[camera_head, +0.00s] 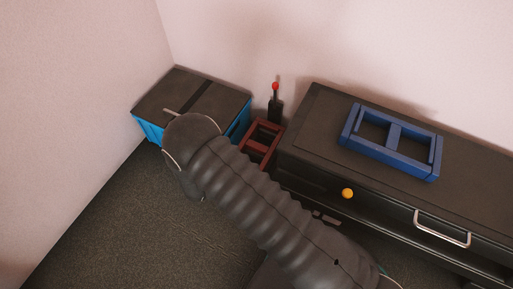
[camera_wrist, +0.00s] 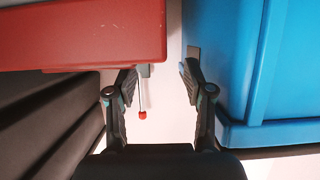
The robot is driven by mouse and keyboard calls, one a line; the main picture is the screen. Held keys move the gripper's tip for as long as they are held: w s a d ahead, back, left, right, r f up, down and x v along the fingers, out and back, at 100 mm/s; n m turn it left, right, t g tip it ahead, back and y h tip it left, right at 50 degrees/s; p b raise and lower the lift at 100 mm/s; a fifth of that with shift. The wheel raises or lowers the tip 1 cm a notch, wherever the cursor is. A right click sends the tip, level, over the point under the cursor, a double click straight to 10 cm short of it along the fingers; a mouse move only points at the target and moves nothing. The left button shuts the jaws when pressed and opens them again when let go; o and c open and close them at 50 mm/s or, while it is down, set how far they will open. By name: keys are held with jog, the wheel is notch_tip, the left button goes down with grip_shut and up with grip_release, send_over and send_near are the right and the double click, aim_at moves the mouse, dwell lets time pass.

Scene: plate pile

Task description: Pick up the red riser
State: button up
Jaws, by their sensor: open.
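The red riser (camera_head: 265,137), a dark red frame with crossbars, stands in the narrow gap between a blue bin and a black cabinet; my arm hides part of it in the head view. In the wrist view its red side (camera_wrist: 85,35) fills the upper left. My gripper (camera_wrist: 166,72) is open, with nothing seen between its fingers. The left fingertip is at the riser's lower right edge in the picture; whether they touch I cannot tell. The right fingertip is beside the blue bin. In the head view my arm hides the gripper.
The blue bin (camera_head: 149,131) with a dark lid is close on the right in the wrist view (camera_wrist: 285,70). The black cabinet (camera_head: 310,130) carries a blue riser (camera_head: 395,160). A black device (camera_head: 275,108) with a red tip stands behind the red riser. Floor is clear at lower left.

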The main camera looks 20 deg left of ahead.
aim_at(241, 145)
jog(key=x, duration=0.5)
jog(key=shift+w+d+r, duration=0.1)
jog(key=shift+d, duration=0.15)
jog(key=shift+r, duration=0.1)
grip_shut()
